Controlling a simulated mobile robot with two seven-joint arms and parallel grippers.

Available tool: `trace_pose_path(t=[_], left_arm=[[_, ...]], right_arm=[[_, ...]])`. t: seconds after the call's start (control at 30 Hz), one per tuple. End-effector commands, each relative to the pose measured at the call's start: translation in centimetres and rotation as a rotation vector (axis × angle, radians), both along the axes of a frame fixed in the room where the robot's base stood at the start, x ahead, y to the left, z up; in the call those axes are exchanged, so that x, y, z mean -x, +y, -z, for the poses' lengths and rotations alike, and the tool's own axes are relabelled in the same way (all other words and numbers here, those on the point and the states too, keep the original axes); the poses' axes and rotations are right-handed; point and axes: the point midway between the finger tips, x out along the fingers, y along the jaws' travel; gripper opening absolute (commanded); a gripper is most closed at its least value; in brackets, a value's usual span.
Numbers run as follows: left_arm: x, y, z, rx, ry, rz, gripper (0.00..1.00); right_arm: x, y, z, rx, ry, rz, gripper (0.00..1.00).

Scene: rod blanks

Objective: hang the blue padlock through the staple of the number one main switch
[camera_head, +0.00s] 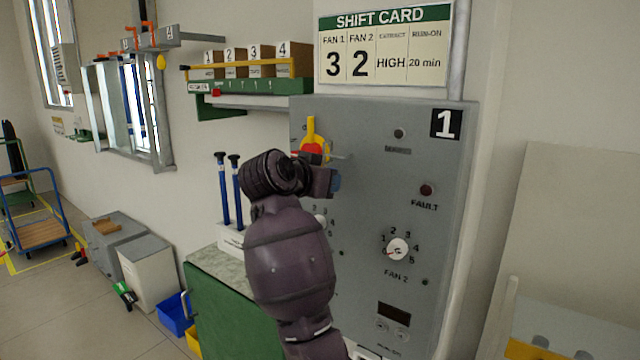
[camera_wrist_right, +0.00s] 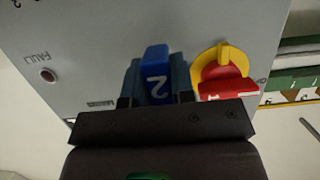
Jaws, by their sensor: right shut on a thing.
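The number one main switch (camera_head: 313,150) is on the grey panel, with a yellow handle and red part; it also shows in the wrist view (camera_wrist_right: 222,75). The yellow handle points up in the head view. My right gripper (camera_head: 334,183) is just below and right of it, shut on the blue padlock (camera_wrist_right: 155,76), whose face shows a "2". In the wrist view the padlock is beside the switch, apart from its red part. A thin grey piece (camera_head: 342,156) sticks out beside the switch; I cannot tell if it is the staple or shackle. My left gripper is out of view.
The grey panel (camera_head: 440,250) carries a "1" plate, a fault lamp (camera_head: 426,190) and a fan 2 dial (camera_head: 397,249). A green shelf (camera_head: 255,87) with several numbered boxes is at the upper left. Blue-handled rods (camera_head: 222,190) stand left of my arm.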

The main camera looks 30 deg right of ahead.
Motion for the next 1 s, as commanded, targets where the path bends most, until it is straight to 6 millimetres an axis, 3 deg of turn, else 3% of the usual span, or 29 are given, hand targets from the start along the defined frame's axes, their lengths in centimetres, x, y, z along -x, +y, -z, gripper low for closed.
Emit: trace_pose_path(t=[0.37, 0.7, 1.0], left_arm=[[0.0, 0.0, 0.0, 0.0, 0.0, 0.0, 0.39], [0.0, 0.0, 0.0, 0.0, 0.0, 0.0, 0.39], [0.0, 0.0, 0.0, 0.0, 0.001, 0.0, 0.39]], right_arm=[[-0.9, -2.3, 0.0, 0.0, 0.0, 0.001, 0.02], [-0.9, -2.2, 1.7, 0.0, 0.001, 0.0, 0.02], [-0.9, -2.2, 2.0, 0.0, 0.0, 0.0, 0.02]])
